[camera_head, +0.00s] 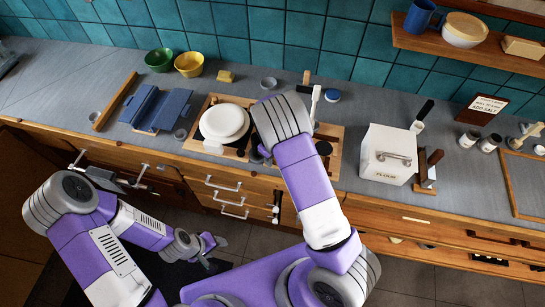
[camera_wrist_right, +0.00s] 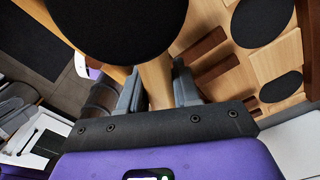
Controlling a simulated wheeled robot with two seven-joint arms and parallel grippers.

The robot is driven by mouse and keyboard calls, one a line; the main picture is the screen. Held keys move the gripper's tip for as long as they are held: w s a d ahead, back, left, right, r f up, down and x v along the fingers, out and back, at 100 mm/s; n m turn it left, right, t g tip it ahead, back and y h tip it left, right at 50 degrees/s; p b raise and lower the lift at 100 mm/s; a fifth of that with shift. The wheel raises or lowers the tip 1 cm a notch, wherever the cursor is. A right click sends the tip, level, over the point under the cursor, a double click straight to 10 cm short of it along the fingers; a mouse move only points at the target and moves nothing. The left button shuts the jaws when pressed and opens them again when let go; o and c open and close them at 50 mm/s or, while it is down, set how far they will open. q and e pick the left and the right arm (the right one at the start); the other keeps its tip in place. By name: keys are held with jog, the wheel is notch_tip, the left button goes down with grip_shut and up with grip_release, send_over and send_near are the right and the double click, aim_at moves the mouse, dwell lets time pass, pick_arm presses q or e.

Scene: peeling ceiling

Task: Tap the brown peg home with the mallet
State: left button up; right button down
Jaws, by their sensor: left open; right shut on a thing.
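My right gripper (camera_wrist_right: 157,88) is shut on a pale wooden handle (camera_wrist_right: 155,72), apparently the mallet's. A large black round face (camera_wrist_right: 110,22), perhaps the mallet's head, fills the top of the right wrist view. Beyond the fingers, dark brown pegs (camera_wrist_right: 203,46) stand out from a light wooden board; I cannot tell which is the task's peg. In the head view the board (camera_head: 335,135) lies on the counter, and my right forearm and wrist hide its middle and the right gripper. My left gripper (camera_head: 218,250) is open and empty, low in front of the drawers.
A blue rack (camera_head: 155,108) is further left, a white flour box (camera_head: 388,153) to the right. Green (camera_head: 159,59) and yellow (camera_head: 189,64) bowls stand behind. A shelf (camera_head: 450,50) juts from the wall.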

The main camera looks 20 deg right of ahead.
jog(key=shift+f+b, duration=0.4)
jog(key=shift+f, duration=0.15)
jog(key=c, duration=0.7)
grip_release()
jog(key=s+d, duration=0.2)
jog(key=s, duration=0.2)
jog(key=s+d, duration=0.2)
jog(key=s, duration=0.2)
jog(key=s+d, duration=0.2)
jog(key=s, duration=0.2)
jog(key=shift+s+d, duration=0.1)
jog(key=shift+s, duration=0.25)
jog(key=shift+r+p, duration=0.15)
jog(key=shift+p, duration=0.15)
notch_tip(320, 180, up, 4)
jog(key=p, duration=0.4)
